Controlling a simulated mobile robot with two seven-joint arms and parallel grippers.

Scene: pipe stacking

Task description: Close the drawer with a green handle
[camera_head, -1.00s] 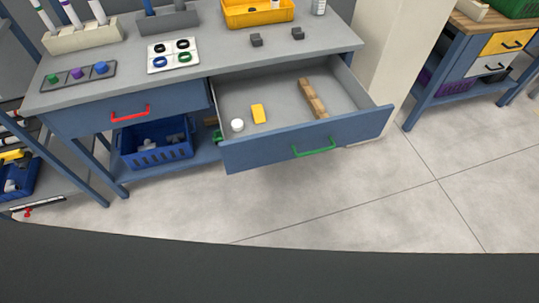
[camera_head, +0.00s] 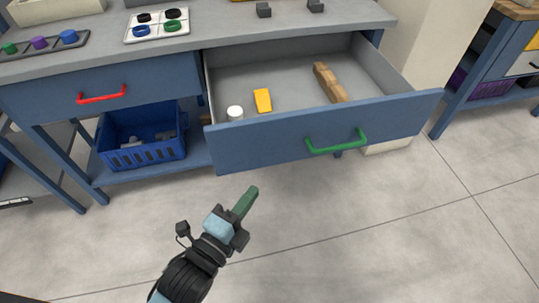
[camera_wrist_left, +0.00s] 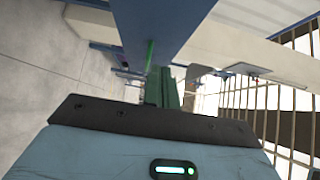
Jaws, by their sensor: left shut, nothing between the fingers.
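The blue drawer with the green handle (camera_head: 337,143) is pulled out, and its front panel (camera_head: 265,143) faces me. Inside it lie a white round piece (camera_head: 235,113), a yellow block (camera_head: 263,100) and a wooden piece (camera_head: 329,83). My left gripper (camera_head: 246,203) is shut and empty, in front of and below the drawer front, left of the green handle and apart from it in the head view. In the left wrist view its green fingers (camera_wrist_left: 162,88) point toward the blue drawer front (camera_wrist_left: 160,25). My right gripper is not in view.
A shut drawer with a red handle (camera_head: 102,95) is at the left. A blue crate (camera_head: 142,152) stands on the shelf below. A white tray with rings (camera_head: 157,25) lies on the tabletop. The floor before the drawer is clear.

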